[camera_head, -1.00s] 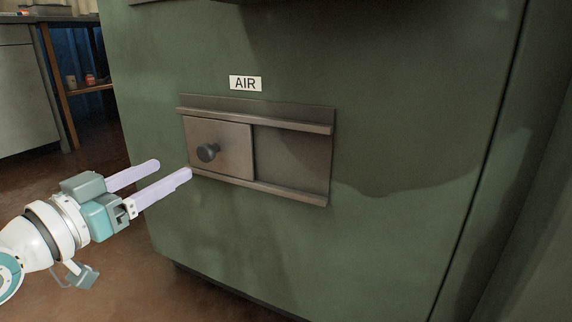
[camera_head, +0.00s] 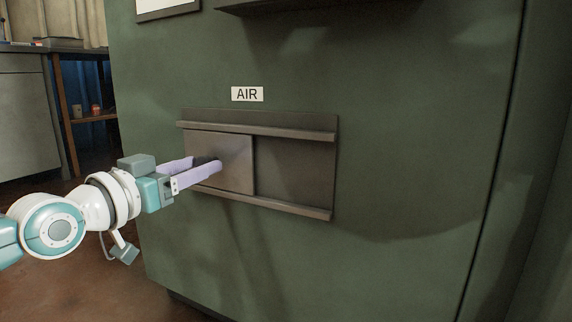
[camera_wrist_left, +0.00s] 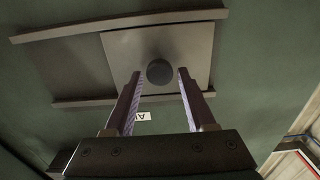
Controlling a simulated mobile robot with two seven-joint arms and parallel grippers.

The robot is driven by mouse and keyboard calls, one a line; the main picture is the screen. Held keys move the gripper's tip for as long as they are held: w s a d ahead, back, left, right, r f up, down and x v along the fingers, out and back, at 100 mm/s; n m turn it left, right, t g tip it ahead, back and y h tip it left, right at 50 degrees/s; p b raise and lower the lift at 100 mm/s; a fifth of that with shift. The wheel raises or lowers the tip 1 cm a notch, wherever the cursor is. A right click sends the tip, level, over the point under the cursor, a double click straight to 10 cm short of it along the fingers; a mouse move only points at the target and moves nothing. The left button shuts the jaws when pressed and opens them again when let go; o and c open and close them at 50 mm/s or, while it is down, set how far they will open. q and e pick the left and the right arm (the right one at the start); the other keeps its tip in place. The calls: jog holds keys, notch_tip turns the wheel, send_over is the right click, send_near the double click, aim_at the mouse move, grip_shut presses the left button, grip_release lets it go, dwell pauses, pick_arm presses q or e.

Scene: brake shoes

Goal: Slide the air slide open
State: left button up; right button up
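The air slide's grey plate (camera_head: 238,178) sits at the left end of its two rails (camera_head: 290,207), under the AIR label (camera_head: 247,94). To its right lies a bare dark recessed stretch. My left gripper (camera_head: 205,163) is at the plate's dark round knob, which its fingers mostly hide in the head view. In the left wrist view, the knob (camera_wrist_left: 160,72) lies between the two fingertips with a gap on each side. The fingers are open there; how deep the knob sits between them I cannot tell. My right gripper is not in view.
The slide is mounted on a large green cabinet (camera_head: 400,170). A dark ledge (camera_head: 300,5) sticks out above it. A shelf with small jars (camera_head: 96,109) stands at the far left. The space before the cabinet looks clear.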

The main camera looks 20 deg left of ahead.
pick_arm(q)
grip_shut()
dwell(1.1)
